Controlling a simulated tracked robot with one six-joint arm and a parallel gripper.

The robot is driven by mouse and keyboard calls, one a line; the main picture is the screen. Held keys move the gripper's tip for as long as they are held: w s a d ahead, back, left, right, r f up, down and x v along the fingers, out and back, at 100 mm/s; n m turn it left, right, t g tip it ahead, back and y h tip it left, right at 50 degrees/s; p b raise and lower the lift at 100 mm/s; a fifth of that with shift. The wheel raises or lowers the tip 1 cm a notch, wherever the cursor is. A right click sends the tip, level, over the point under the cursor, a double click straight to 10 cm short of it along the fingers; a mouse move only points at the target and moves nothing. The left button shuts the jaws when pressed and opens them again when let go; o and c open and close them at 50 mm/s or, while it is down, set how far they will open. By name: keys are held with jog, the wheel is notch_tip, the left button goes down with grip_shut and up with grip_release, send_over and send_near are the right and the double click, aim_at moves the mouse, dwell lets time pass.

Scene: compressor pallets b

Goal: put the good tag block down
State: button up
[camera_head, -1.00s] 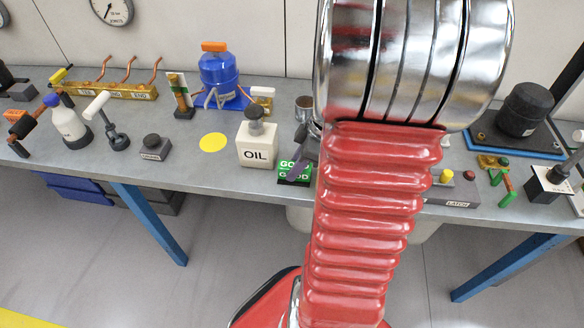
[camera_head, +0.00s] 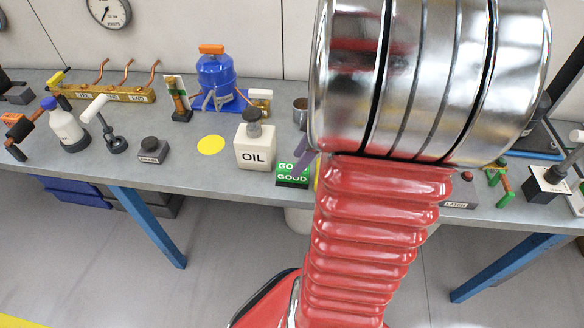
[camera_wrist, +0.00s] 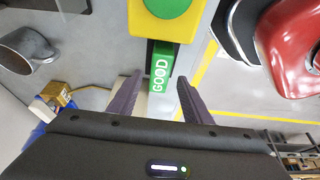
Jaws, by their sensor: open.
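The good tag block (camera_head: 292,174) is green with white GOOD lettering and a dark lower part. It rests on the grey bench near its front edge, just right of the white OIL container. In the wrist view its green face (camera_wrist: 161,74) shows between the tips of my gripper (camera_wrist: 160,80). The two purple-grey fingers are spread, with a visible gap on each side of the block. In the head view one finger (camera_head: 304,162) shows beside the block's right side; the rest of my gripper is hidden behind my arm.
The OIL container (camera_head: 256,146) stands close left of the block. A yellow disc (camera_head: 211,145) lies on clear bench further left. A yellow block with a round green top (camera_wrist: 167,14) lies beyond the tag block in the wrist view. A LATCH box (camera_head: 458,196) is to the right.

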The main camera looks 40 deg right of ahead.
jog(key=v, duration=0.7)
jog(key=shift+r, duration=0.15)
jog(key=shift+s, duration=0.1)
dwell(0.3)
jog(key=a+r+m+t+h, duration=0.1)
jog(key=a+r+m, duration=0.2)
jog(key=a, duration=1)
jog(key=a+r+m+t+h, duration=0.1)
jog(key=a+r+m, duration=0.2)
jog(key=a, duration=1.1)
jog(key=shift+r+m+h, duration=0.2)
jog(key=shift+m+h, duration=0.2)
jog(key=shift+m, duration=0.4)
jog(key=shift+s, duration=0.1)
jog(key=shift+c, duration=0.4)
